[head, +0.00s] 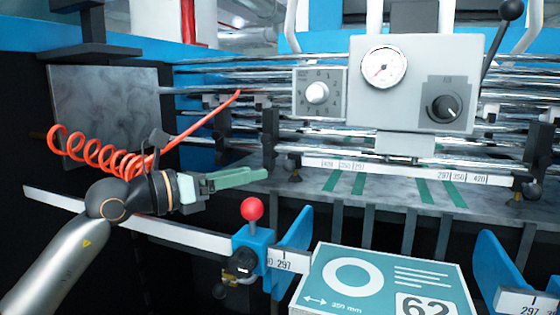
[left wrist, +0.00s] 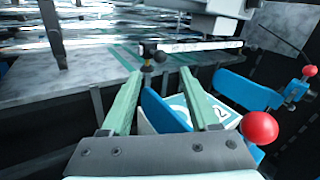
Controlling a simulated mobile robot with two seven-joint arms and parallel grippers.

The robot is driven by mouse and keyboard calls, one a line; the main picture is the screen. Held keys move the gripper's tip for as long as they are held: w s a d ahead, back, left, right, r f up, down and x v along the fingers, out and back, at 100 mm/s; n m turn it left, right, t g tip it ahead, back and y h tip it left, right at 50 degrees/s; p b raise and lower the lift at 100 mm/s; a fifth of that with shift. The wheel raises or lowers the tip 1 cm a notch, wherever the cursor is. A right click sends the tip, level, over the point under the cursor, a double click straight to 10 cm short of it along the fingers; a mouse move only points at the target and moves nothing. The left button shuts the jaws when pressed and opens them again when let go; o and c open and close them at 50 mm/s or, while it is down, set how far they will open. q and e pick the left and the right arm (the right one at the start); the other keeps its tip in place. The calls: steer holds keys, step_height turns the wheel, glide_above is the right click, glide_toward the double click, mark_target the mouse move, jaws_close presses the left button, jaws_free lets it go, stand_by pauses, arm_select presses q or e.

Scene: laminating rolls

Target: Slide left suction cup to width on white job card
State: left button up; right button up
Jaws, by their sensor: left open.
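The left suction cup (head: 291,168) is a small dark fitting at the left end of the white width scale (head: 400,172), left of its left 420 mark. The right suction cup (head: 531,186) is at the other end. My left gripper (head: 264,174) is just left of the left cup, its green fingers apart and empty. In the left wrist view the cup (left wrist: 148,62) shows ahead, between the spread fingertips (left wrist: 161,71). I see no separate white job card. My right gripper is out of view.
Below the gripper a blue side guide with a red knob (head: 252,209) stands on a white rail (head: 130,222), its label at 297. Another blue guide (head: 495,265) is at right. An orange coiled hose (head: 100,155) hangs by my left wrist. A gauge panel (head: 410,85) overhangs the scale.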

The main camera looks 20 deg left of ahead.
mark_target(292, 169)
arm_select(q)
steer(key=p+x, duration=0.1)
steer(key=x, duration=0.6)
steer(key=shift+w+d, duration=0.25)
steer(key=shift+w, duration=0.05)
steer(key=shift+c, duration=0.3)
jaws_close()
stand_by(0.7)
